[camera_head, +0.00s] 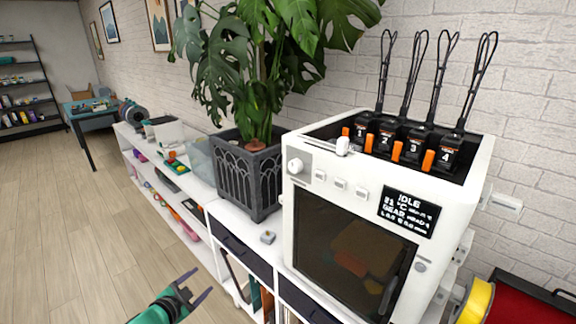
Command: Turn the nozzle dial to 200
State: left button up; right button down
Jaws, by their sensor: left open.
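A white 3D printer (385,262) stands on the low shelf unit. A round white dial (295,166) sits at the upper left of its front. A second white knob (343,146) is on the top front edge. I cannot read a label or a setting on either. A dark display (408,212) at the front right reads "IDLE" with smaller lines that I cannot read surely. My left gripper (201,282) is open and empty, low in the view, in front of the shelf, left of and well apart from the printer. My right gripper is out of view.
A plant in a dark pot (249,180) stands left of the printer. A small grey object (267,237) lies on the shelf top (238,222). A yellow spool (477,301) is at the lower right. The wood floor (90,235) is clear.

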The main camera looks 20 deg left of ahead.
pick_arm(q)
jog(key=w+d+r+m+t+h+p, duration=0.15)
jog(key=d+r, duration=0.35)
jog(key=r, duration=0.6)
jog(key=w+d+r+m+t+h+p, duration=0.1)
jog(key=w+d+r+m+t+h, duration=0.3)
jog(key=r, duration=0.8)
jog(key=m+h+p, duration=0.1)
jog(key=m, duration=0.1)
send_near(293, 168)
jog(key=v, duration=0.6)
jog(key=shift+g, duration=0.35)
jog(key=x, duration=0.4)
jog(key=p+x, duration=0.1)
jog(key=x, duration=0.4)
jog(key=r+x, duration=0.1)
jog(key=x, duration=0.3)
jog(key=shift+w+a+r, duration=0.1)
jog(key=shift+w+a, duration=0.05)
jog(key=shift+w, duration=0.3)
jog(key=shift+w+p, duration=0.3)
jog(key=shift+w+d, duration=0.1)
jog(key=shift+d, duration=0.1)
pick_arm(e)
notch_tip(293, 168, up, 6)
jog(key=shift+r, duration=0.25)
